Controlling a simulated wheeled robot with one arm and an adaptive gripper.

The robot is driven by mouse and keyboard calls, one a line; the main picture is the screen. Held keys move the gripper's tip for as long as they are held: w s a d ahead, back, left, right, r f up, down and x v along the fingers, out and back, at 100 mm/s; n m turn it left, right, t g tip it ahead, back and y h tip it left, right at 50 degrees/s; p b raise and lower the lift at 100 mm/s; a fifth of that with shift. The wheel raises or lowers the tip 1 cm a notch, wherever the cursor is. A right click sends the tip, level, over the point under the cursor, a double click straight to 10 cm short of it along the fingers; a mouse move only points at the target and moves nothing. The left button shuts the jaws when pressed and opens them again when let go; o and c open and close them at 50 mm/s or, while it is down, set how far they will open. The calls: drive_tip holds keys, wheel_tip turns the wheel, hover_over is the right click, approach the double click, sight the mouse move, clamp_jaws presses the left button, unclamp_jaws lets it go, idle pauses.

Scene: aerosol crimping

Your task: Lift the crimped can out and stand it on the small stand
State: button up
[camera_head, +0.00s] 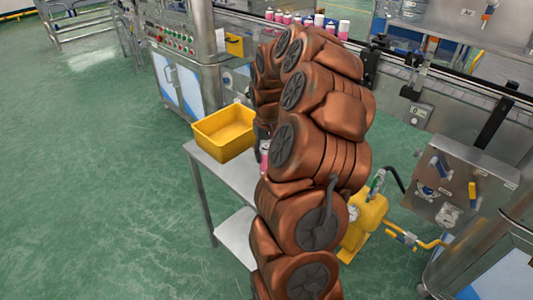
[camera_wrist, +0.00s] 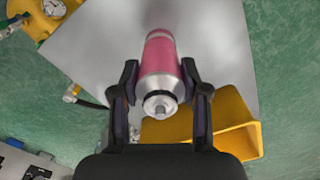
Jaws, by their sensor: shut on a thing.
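The pink can with a silver top (camera_wrist: 160,60) is between the two dark fingers of my gripper (camera_wrist: 160,72) in the wrist view. The fingers close on its sides near the silver shoulder, and its valve end faces the camera. The grey top of the small stand (camera_wrist: 105,45) lies behind the can; I cannot tell whether the base touches it. In the head view a sliver of the can (camera_head: 264,160) shows at the stand's top (camera_head: 228,174), beside my arm. My arm hides most of the can and gripper there.
A yellow bin (camera_head: 225,132) sits on the stand's far side, close to the can; it also shows in the wrist view (camera_wrist: 225,125). A yellow device with a gauge (camera_head: 367,215) stands to the right. A conveyor with several pink cans (camera_head: 290,18) runs behind.

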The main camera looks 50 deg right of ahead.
drive_tip(key=shift+f, duration=0.15)
drive_tip(key=o, duration=1.2)
wheel_tip(320, 180, up, 11)
drive_tip(key=shift+r, duration=0.5)
drive_tip(key=shift+a, duration=0.15)
